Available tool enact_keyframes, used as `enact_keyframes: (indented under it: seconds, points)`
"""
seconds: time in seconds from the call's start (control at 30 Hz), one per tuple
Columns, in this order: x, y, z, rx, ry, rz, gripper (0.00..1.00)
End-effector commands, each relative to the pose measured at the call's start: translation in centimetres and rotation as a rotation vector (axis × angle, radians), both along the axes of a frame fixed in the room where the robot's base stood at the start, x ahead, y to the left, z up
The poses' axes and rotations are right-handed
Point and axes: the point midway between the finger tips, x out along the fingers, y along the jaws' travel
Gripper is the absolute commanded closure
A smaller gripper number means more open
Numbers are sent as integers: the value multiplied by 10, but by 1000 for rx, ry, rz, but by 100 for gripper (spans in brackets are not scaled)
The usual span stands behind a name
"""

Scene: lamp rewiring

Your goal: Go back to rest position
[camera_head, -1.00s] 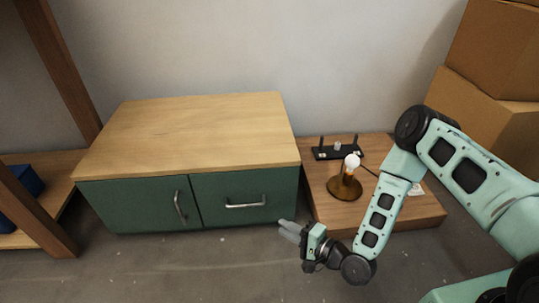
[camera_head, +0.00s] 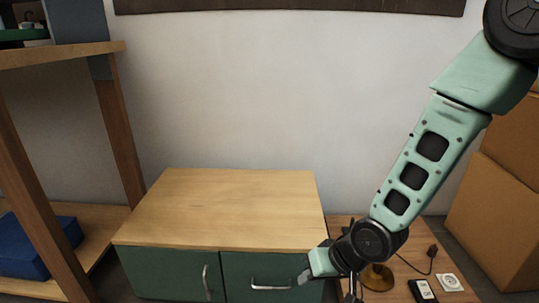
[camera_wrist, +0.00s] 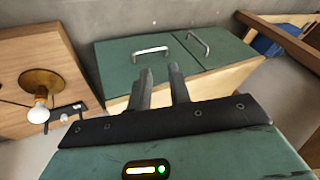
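My gripper (camera_head: 303,277) is at the lower middle of the head view, in front of the green cabinet (camera_head: 169,272). Its hand is partly hidden by my wrist. In the wrist view, the two grey fingers of my gripper (camera_wrist: 160,68) stand apart with a gap between them and nothing held. The lamp's brass base (camera_head: 377,279) shows low beside my wrist. In the wrist view the lamp base (camera_wrist: 42,81) and its white bulb (camera_wrist: 39,114) show at the left, upside down. My forearm hides much of the lamp table in the head view.
The cabinet's wooden top (camera_head: 230,205) is bare. A plug on a cord (camera_head: 432,252), a white socket plate (camera_head: 449,283) and a dark device (camera_head: 422,291) lie on the low wooden table at right. Cardboard boxes (camera_head: 500,205) stand far right. A wooden shelf (camera_head: 122,150) with a blue box (camera_head: 35,255) is left.

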Motion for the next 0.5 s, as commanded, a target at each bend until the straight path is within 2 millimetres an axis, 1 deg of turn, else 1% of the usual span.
enact_keyframes:
  seconds: [0.03, 0.17, 0.2, 0.27, 0.3, 0.4, 0.5]
  points:
    - [-9, -1, 27, -50, -8, 39, 80]
    - [-41, -9, 74, -180, 12, 130, 80]
    - [-53, -12, 88, -216, 20, 157, 80]
    - [-71, -16, 109, -264, 35, 197, 80]
    - [-83, -19, 121, -292, 46, 222, 80]
    - [-111, -27, 147, -346, 75, 276, 80]
    - [-136, -33, 168, -384, 101, 324, 80]
